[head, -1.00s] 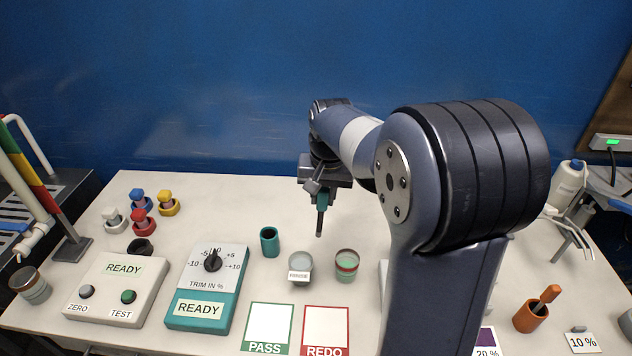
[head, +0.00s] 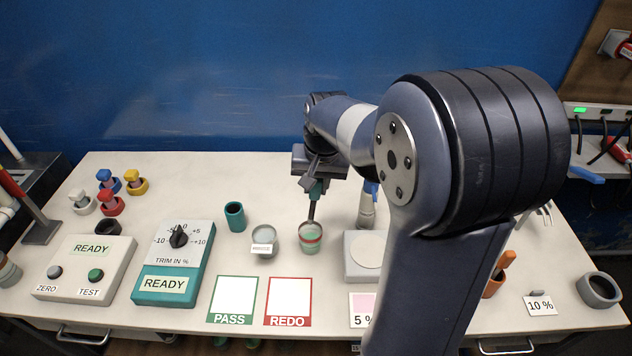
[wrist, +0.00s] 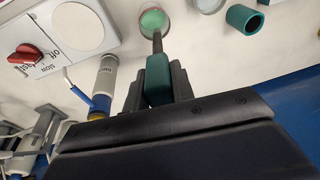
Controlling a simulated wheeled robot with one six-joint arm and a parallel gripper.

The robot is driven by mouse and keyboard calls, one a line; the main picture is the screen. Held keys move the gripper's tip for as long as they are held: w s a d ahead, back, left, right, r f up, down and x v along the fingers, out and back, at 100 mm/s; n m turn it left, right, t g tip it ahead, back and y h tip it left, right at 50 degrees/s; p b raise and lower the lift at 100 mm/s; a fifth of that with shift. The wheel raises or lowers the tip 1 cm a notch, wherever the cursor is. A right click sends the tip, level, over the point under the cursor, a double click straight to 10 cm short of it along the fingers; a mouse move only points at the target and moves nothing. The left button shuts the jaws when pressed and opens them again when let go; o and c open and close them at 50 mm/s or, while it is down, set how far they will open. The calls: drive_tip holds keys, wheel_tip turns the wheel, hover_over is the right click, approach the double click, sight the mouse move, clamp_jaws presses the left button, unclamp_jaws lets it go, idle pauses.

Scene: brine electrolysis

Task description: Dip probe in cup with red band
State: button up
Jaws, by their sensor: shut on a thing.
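My gripper (head: 316,186) is shut on the probe, which has a teal grip (head: 316,190) and a dark thin rod. The probe hangs close to upright over the cup with the red band (head: 310,239), which holds pale green liquid. The rod's lower end meets the cup's far rim in the head view; I cannot tell whether it is inside. In the wrist view the teal grip (wrist: 158,80) sits between the fingers, and the rod tip overlaps the near edge of the cup (wrist: 153,20).
A labelled rinse cup (head: 264,240) stands just left of the banded cup, with a teal holder (head: 235,217) beyond it. A white plate device (head: 366,256) stands to the right, with a bottle (head: 366,210) behind. PASS (head: 233,298) and REDO (head: 288,300) mats lie in front.

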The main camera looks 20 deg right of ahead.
sight(315, 206)
drive_tip(key=shift+s+b+x, duration=0.25)
drive_tip(key=shift+b+x, duration=0.8)
drive_tip(key=shift+x, duration=0.45)
drive_tip(key=shift+s+b+x, duration=0.3)
drive_tip(key=shift+b+x, duration=0.8)
drive_tip(key=shift+x, duration=0.4)
drive_tip(key=shift+s+b+x, duration=0.25)
drive_tip(key=shift+b+x, duration=0.8)
drive_tip(key=shift+x, duration=0.5)
drive_tip(key=shift+f, duration=0.15)
